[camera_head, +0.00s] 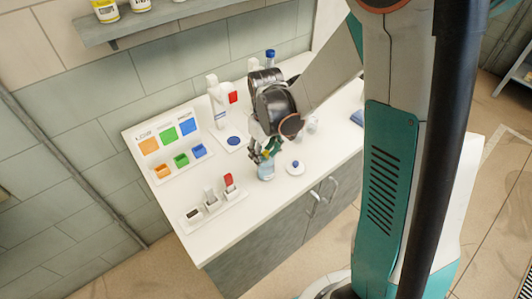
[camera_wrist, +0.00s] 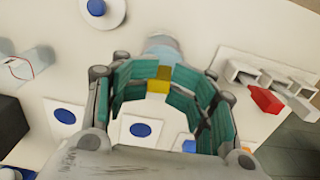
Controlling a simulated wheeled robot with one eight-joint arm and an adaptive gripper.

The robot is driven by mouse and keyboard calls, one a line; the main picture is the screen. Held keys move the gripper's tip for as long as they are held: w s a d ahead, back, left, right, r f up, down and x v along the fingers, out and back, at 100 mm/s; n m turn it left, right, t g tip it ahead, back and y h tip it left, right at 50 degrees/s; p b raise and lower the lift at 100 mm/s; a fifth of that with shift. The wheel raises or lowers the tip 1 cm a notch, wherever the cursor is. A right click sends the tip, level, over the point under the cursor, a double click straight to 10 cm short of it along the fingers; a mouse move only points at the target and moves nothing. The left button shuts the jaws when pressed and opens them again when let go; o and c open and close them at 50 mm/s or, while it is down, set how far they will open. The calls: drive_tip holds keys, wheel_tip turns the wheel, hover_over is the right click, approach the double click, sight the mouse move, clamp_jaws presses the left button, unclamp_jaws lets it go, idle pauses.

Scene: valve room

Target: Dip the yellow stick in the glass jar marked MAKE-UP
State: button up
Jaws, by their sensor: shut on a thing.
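My gripper (camera_head: 267,153) is low over the white counter, with its teal fingers (camera_wrist: 163,75) shut on the yellow stick (camera_wrist: 158,87). Only a short yellow piece shows between the fingers; in the head view the stick cannot be made out clearly. A glass jar (camera_head: 265,173) with a bluish look stands upright directly beneath the fingertips. The glass jar also shows in the wrist view (camera_wrist: 163,44), just past the fingers and partly hidden by them. Its marking cannot be read. I cannot tell whether the stick's lower end is inside the jar.
A round white piece with a blue centre (camera_head: 295,168) lies to the right of the jar. A small rack with a red piece (camera_head: 229,182) stands front left. Colored bins (camera_head: 181,160), a white dispenser (camera_head: 216,100) and clear glassware (camera_head: 312,124) are also on the counter (camera_head: 225,236).

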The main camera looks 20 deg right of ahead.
drive_tip(key=shift+r+p, duration=0.6)
drive_tip(key=shift+r, duration=0.25)
drive_tip(key=shift+c, duration=0.5)
drive_tip(key=shift+r+p, duration=0.7)
drive_tip(key=shift+r, duration=0.35)
clamp_jaws()
wheel_tip(320, 180, up, 7)
drive_tip(key=p, duration=0.4)
drive_tip(key=shift+p, duration=0.4)
drive_tip(key=shift+r, duration=0.1)
